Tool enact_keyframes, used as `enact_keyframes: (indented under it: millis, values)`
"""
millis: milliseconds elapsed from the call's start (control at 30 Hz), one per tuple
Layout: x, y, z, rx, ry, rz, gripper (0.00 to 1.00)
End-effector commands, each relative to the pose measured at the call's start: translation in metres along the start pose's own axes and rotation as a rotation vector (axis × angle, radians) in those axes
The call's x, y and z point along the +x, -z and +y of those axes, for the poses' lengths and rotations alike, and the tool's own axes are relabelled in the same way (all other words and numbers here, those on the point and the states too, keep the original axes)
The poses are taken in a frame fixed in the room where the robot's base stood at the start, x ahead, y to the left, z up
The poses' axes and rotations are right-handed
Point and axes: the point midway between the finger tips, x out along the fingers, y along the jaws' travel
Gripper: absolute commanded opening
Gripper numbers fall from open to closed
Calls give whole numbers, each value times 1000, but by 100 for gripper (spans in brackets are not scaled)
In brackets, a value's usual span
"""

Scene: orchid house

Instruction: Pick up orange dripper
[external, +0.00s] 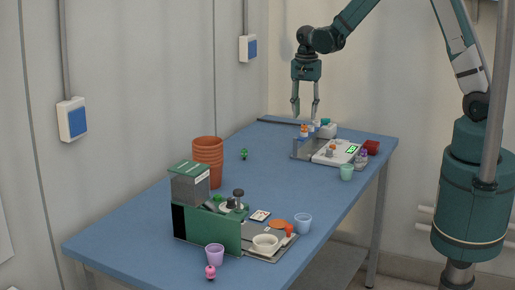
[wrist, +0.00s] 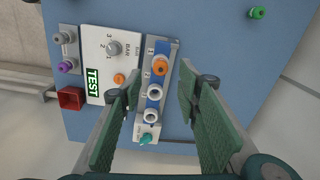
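Two small orange pieces show, and I cannot tell for sure which is the dripper. One is an orange-topped piece (wrist: 160,66) in a white seat of the numbered rack (wrist: 166,47); this orange top (external: 304,130) also shows in the external view. The other is an orange knob-like piece (wrist: 119,78) on the white TEST panel (wrist: 98,30). My gripper (external: 306,114) points down above the rack, apart from it. In the wrist view my gripper (wrist: 160,86) has its green fingers wide apart, with the rack showing between them and nothing held.
A teal piece (wrist: 145,138) sits at the rack's end. A green machine (external: 212,232), terracotta pots (external: 208,160) and cups stand nearer on the blue table.

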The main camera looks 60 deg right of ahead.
Motion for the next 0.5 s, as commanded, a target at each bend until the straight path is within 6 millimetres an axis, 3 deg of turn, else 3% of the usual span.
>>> enact_keyframes:
  millis: [500]
  values:
    - [6, 0, 0, 0, 0, 0, 33]
